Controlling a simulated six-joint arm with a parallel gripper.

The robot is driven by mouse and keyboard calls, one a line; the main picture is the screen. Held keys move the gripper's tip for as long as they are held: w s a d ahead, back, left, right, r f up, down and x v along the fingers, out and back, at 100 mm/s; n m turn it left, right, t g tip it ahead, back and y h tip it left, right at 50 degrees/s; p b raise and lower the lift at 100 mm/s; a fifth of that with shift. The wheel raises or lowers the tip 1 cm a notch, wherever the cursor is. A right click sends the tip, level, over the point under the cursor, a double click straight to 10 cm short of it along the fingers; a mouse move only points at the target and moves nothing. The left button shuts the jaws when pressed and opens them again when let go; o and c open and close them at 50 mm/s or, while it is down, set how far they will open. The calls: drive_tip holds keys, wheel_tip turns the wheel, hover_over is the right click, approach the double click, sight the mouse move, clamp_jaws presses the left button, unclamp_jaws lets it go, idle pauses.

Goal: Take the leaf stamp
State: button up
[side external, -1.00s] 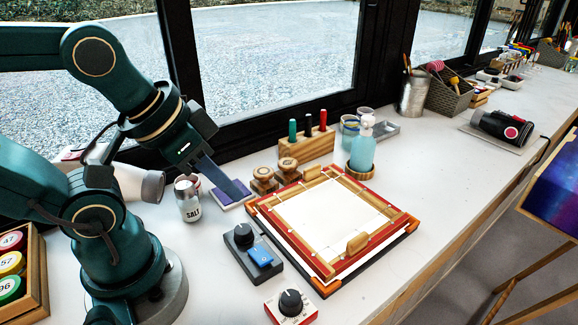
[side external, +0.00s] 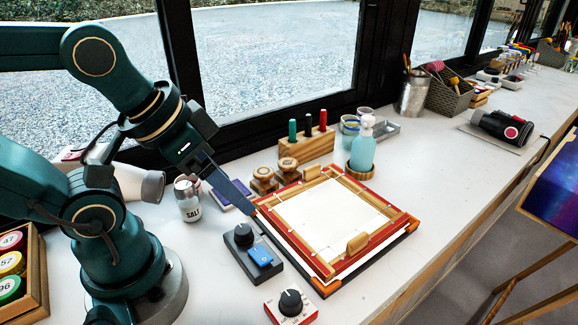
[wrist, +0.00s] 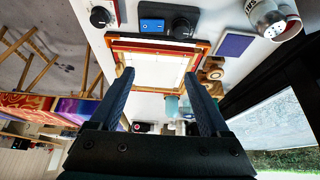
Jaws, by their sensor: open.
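Two round-topped wooden stamps stand side by side behind the frame's left corner in the side view: a left one (side external: 263,178) and a right one (side external: 288,167). I cannot tell which carries the leaf. Both show right of the printing frame in the wrist view, one nearer the purple pad (wrist: 210,73) and one beyond it (wrist: 214,89). My gripper (side external: 252,205) is open and empty, in front of the stamps and near the frame's left corner. In the wrist view its fingers (wrist: 158,76) are spread wide with the frame between and beyond them, and the stamps lie outside the right finger.
The red and wood printing frame (side external: 388,235) lies right of the stamps. A purple pad (side external: 222,200) and salt shaker (side external: 189,203) are left. A wooden block with handled tools (side external: 305,149) and a spray bottle (side external: 362,152) stand behind. Knob boxes (side external: 266,262) sit in front.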

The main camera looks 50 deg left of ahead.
drive_tip(key=w+a+r+g, duration=0.1)
drive_tip(key=w+a+r, duration=0.15)
drive_tip(key=w, duration=0.45)
drive_tip(key=n+g, duration=0.2)
approach(287, 163)
drive_tip(key=d, duration=0.4)
drive_tip(key=shift+g, duration=0.6)
drive_tip(key=a+f, duration=0.1)
drive_tip(key=w+a+f, duration=0.1)
drive_tip(key=f, duration=0.1)
drive_tip(key=a+f, duration=0.1)
drive_tip(key=f, duration=0.1)
drive_tip(key=shift+w+a, duration=0.35)
drive_tip(key=shift+w, duration=0.05)
drive_tip(key=shift+w+a+f, duration=0.1)
drive_tip(key=shift+w+f, duration=0.1)
drive_tip(key=shift+f, duration=1.15)
drive_tip(key=shift+w+a+f, duration=0.1)
drive_tip(key=shift+w+f, duration=0.05)
drive_tip(key=shift+f, duration=1.2)
drive_tip(key=c, duration=0.8)
